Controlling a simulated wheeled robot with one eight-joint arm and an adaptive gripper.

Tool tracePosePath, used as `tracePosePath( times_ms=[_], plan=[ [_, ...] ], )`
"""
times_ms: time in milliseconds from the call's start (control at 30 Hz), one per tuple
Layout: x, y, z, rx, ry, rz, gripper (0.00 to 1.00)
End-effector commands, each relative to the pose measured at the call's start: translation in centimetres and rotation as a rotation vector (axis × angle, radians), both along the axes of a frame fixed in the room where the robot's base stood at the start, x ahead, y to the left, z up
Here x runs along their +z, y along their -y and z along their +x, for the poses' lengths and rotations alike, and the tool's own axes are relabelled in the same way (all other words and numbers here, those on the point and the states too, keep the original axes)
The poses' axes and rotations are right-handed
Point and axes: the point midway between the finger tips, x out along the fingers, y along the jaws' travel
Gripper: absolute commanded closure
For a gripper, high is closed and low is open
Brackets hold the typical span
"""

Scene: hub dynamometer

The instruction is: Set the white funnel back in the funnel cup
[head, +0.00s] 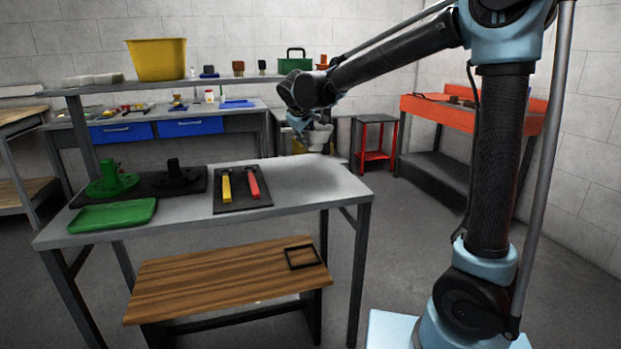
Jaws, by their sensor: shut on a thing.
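My gripper (313,126) is at the end of my arm, above the back right part of the grey table. It is small and partly hidden by my wrist. It is shut on a pale, whitish thing (318,141) that fits the white funnel, though its outline is blurred. It looks close to the table's back edge; I cannot tell whether it touches anything. I cannot pick out the funnel cup for certain.
The grey table (305,180) bears a green flanged part (110,181), a black flanged part (175,178), a green tray (112,215) and a black mat (240,205) with yellow- and red-handled tools. A raised shelf (215,82) holds a yellow bucket (158,60). The table's right side is clear.

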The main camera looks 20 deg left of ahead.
Motion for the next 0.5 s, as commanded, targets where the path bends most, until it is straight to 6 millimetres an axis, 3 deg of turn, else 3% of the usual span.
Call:
tracePosePath(
  times_ms=[333,500],
  plan=[
    [-4.5,-0.4,-0.4,0.014,0.002,-0.002,1.0],
    [-5.7,-0.3,-0.4,0.014,0.002,-0.002,1.0]
  ],
)
